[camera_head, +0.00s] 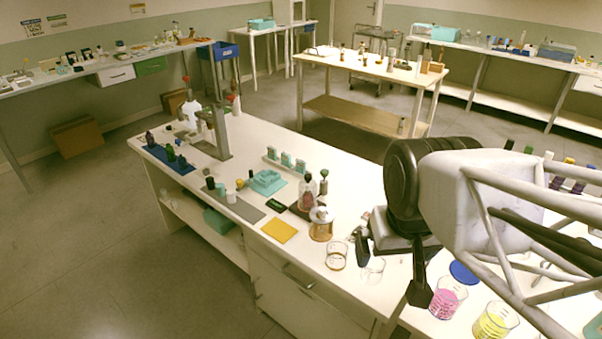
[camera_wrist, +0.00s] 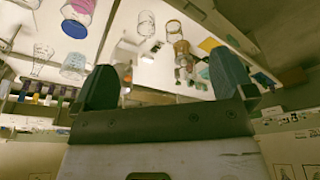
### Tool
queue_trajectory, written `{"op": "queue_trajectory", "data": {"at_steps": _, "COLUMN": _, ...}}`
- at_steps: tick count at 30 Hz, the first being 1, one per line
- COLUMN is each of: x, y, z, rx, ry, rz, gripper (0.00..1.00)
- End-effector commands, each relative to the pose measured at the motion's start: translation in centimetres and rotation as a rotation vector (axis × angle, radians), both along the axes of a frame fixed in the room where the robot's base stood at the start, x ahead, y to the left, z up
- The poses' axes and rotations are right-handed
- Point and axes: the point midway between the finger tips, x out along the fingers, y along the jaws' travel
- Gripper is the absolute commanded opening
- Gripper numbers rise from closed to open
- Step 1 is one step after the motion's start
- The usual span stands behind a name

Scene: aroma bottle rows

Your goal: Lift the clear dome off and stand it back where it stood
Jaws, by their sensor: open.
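A clear, whitish dome (camera_head: 321,213) with a small top knob appears to stand over an amber vessel on the white bench, in the middle of the head view. What lies under it is hard to make out. The pair also seems to show in the wrist view, upper right of centre, where the dome (camera_wrist: 181,47) is small and unclear. My gripper (camera_head: 392,270) is to the right of the dome and apart from it. In the wrist view the two fingers of my gripper (camera_wrist: 165,75) are spread wide, with nothing held between them.
A dark-topped reddish glass vessel (camera_head: 307,193) stands close behind the dome. A yellow mat (camera_head: 279,231) lies to its left. A clear glass with an amber rim (camera_head: 337,256), a clear beaker (camera_head: 374,270) and a pink-filled beaker (camera_head: 446,299) stand toward the right front.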

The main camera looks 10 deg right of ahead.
Motion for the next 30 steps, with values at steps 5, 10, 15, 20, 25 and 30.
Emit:
{"op": "queue_trajectory", "data": {"at_steps": 5, "x": 0.2, "y": 0.0, "z": 0.1, "rx": 0.001, "ry": 0.001, "rz": -0.004, "gripper": 1.0}}
{"op": "queue_trajectory", "data": {"at_steps": 10, "x": 1.4, "y": 0.1, "z": 0.4, "rx": 0.008, "ry": 0.006, "rz": -0.031, "gripper": 1.0}}
{"op": "queue_trajectory", "data": {"at_steps": 15, "x": 4.1, "y": 0.2, "z": 0.9, "rx": 0.024, "ry": 0.02, "rz": -0.095, "gripper": 1.0}}
{"op": "queue_trajectory", "data": {"at_steps": 20, "x": 7.8, "y": 0.4, "z": 1.4, "rx": 0.044, "ry": 0.035, "rz": -0.181, "gripper": 1.0}}
{"op": "queue_trajectory", "data": {"at_steps": 25, "x": 12.1, "y": 0.8, "z": 1.6, "rx": 0.064, "ry": 0.053, "rz": -0.281, "gripper": 1.0}}
{"op": "queue_trajectory", "data": {"at_steps": 30, "x": 16.5, "y": 1.1, "z": 1.4, "rx": 0.082, "ry": 0.07, "rz": -0.382, "gripper": 1.0}}
